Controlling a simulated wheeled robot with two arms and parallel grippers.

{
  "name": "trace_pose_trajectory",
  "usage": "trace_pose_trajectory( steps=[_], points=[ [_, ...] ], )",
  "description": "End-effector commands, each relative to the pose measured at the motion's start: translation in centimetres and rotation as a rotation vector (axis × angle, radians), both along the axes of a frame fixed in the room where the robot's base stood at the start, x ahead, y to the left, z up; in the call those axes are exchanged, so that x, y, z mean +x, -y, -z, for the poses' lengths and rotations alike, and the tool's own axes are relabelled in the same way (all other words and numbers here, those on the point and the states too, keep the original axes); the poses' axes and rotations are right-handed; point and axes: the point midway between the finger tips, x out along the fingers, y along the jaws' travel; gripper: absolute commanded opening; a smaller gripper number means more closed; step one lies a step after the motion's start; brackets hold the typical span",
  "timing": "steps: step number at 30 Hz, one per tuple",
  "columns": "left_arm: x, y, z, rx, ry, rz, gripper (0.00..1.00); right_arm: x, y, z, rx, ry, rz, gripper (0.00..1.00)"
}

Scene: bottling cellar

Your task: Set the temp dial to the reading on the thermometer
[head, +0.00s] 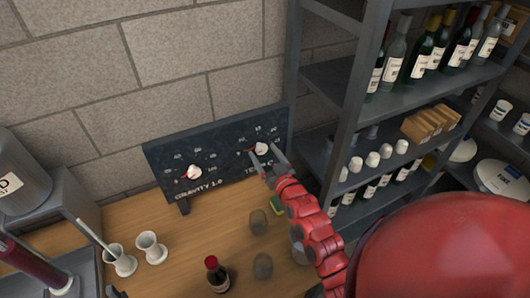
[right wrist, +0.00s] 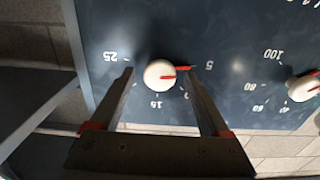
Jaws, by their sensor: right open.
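The temp dial is a white knob (head: 262,148) on the right of a dark board (head: 220,158) against the wall. In the right wrist view the same knob (right wrist: 159,74) has a red pointer aimed close to the 5 mark, with 15 and 25 further round the scale. My right gripper (head: 262,159) is open, its fingers (right wrist: 160,72) on either side of the temp knob; whether they touch it I cannot tell. I cannot make out a thermometer in either view. My left gripper is not in view.
A second white dial (head: 191,172), marked gravity, sits left on the board. A metal shelf (head: 330,85) with bottles rises close on the right.

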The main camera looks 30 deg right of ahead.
Motion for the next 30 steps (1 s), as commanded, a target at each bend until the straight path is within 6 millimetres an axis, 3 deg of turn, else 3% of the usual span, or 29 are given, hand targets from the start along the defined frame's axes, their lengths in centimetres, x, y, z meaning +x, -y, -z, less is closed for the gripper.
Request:
trace_pose_trajectory(
  steps=[7, 20, 30],
  points=[
    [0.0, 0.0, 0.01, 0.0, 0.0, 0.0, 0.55, 0.06, 0.01, -0.01, 0.0, 0.001, 0.0, 0.8],
    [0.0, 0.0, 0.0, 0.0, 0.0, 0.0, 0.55, 0.05, 0.02, -0.04, 0.0, 0.001, 0.0, 0.03],
    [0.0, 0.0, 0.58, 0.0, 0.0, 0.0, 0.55, 0.05, 0.05, 0.08, 0.04, 0.004, 0.001, 0.0]
  ],
)
